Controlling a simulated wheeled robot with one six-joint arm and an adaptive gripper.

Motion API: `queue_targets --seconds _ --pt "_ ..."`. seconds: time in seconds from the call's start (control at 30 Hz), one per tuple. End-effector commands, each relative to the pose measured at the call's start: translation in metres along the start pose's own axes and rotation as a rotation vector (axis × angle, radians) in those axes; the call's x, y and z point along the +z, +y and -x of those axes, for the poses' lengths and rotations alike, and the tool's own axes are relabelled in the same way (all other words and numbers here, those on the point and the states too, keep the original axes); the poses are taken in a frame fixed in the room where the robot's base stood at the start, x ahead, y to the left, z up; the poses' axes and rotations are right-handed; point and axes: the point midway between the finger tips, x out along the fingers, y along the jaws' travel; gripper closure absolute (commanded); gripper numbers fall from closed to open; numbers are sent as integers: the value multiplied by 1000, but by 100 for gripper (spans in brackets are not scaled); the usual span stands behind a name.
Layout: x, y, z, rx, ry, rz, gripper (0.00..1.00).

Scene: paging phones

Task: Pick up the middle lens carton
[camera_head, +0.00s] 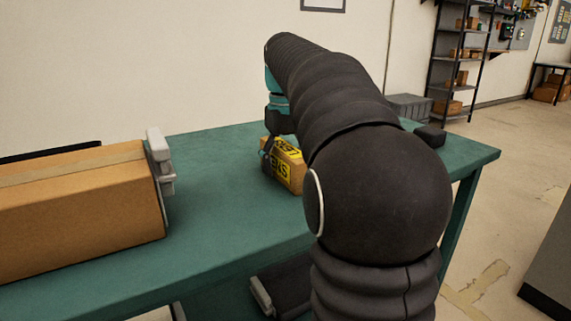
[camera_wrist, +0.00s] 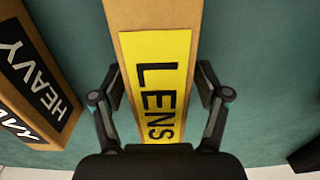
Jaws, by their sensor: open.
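The lens carton (camera_head: 287,168) is a tan box with yellow labels on the green table, partly hidden behind my arm. In the wrist view its yellow face (camera_wrist: 157,85) reads "LENS" and lies centred below my gripper. My gripper (camera_wrist: 161,75) is open, with one finger on each side of the carton and no clear grip on it. In the head view my gripper (camera_head: 267,158) shows at the carton's left end. Whether the fingers touch the carton cannot be told.
A carton with a black "HEAVY" label (camera_wrist: 35,80) stands close on the left in the wrist view. A large cardboard box (camera_head: 80,205) lies at the table's left. A small black object (camera_head: 430,136) sits at the right. The green table (camera_head: 215,200) is clear between box and carton.

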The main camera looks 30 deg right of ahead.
Motion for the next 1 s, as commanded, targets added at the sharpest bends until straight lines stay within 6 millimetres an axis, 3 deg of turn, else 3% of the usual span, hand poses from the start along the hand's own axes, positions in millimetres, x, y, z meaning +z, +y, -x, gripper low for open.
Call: queue_targets --seconds 0.07,0.3,0.33,0.77,1.0 --pt "0 0 0 0 0 0 30" --pt "0 0 0 0 0 0 90" --pt "0 0 0 0 0 0 94" --pt "0 0 9 0 0 0 95" --pt "2 2 48 1 3 -2 95"
